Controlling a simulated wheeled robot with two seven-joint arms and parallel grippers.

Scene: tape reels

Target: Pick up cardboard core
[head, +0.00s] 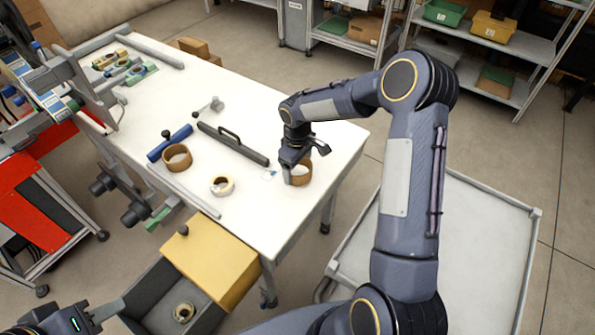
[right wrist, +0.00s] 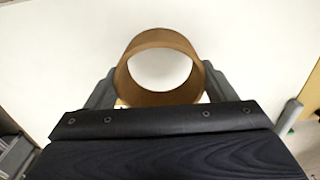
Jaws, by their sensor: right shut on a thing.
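A brown cardboard core (head: 305,176), a short open ring, is at the right end of the white table. My right gripper (head: 293,174) comes down over it from above and is shut on it. In the right wrist view the core (right wrist: 158,99) sits between the two grey fingers, one on each side. I cannot tell whether it touches the table. A second brown core (head: 178,167) stands further left on the table. My left gripper (head: 106,312) is at the bottom left beside a grey open drawer; its jaws are not clear.
A white tape roll (head: 222,193) and a black bar with a handle (head: 233,144) lie left of the right gripper. A blue roller (head: 169,143) lies further left on the table (head: 262,218). A yellow box lid (head: 212,262) and the drawer (head: 158,294) are at the front.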

